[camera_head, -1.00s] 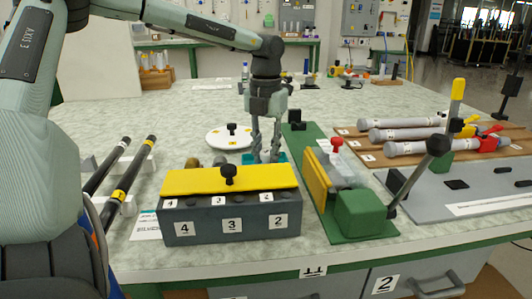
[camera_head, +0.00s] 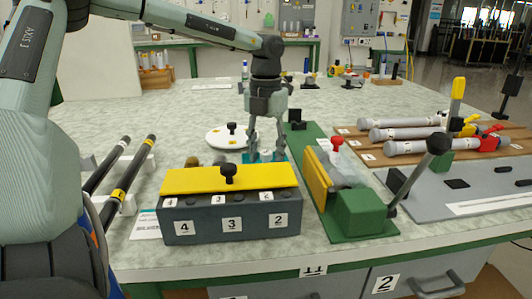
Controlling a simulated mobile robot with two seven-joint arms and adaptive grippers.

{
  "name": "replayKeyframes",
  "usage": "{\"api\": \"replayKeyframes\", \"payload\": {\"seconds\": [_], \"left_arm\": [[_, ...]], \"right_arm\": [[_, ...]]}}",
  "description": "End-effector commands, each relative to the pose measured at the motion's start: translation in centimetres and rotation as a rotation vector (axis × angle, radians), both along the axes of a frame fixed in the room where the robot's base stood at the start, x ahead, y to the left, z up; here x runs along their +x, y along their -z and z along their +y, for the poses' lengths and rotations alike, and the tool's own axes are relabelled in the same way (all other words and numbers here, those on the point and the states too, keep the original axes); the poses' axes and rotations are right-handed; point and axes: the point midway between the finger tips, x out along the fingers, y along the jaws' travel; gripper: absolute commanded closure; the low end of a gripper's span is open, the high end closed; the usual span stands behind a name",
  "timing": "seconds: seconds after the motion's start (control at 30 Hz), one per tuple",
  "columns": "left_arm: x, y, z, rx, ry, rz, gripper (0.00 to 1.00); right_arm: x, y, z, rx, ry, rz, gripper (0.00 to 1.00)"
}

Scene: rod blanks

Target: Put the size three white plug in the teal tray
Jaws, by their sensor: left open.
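My left gripper (camera_head: 266,157) points straight down over the teal tray (camera_head: 281,155), behind the yellow-topped box. Its fingers are spread open, with nothing visible between them. Only small parts of the teal tray show around the fingers; the box and the gripper hide the rest. I cannot make out a size three white plug; the tray's inside is hidden. My right gripper is not in view.
The dark grey box (camera_head: 190,224) with a yellow lid (camera_head: 195,181) bears number labels. A white disc (camera_head: 220,140) with a black knob lies left of the gripper. A green fixture (camera_head: 365,213) stands right. Black rods (camera_head: 127,184) lie left; grey tubes (camera_head: 405,134) lie right.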

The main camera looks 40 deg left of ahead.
Motion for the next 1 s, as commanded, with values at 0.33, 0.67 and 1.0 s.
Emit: {"api": "replayKeyframes", "payload": {"seconds": [0.33, 0.67, 1.0], "left_arm": [[0.1, -6.2, 0.0, 0.003, 0.0, -0.004, 0.56], [0.0, -11.6, 0.0, 0.001, 0.0, -0.001, 0.56], [0.0, -12.3, 0.0, 0.0, 0.0, 0.0, 0.56]], "right_arm": [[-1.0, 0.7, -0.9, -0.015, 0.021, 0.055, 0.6], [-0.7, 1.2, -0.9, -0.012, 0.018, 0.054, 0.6], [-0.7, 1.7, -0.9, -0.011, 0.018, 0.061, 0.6]]}}
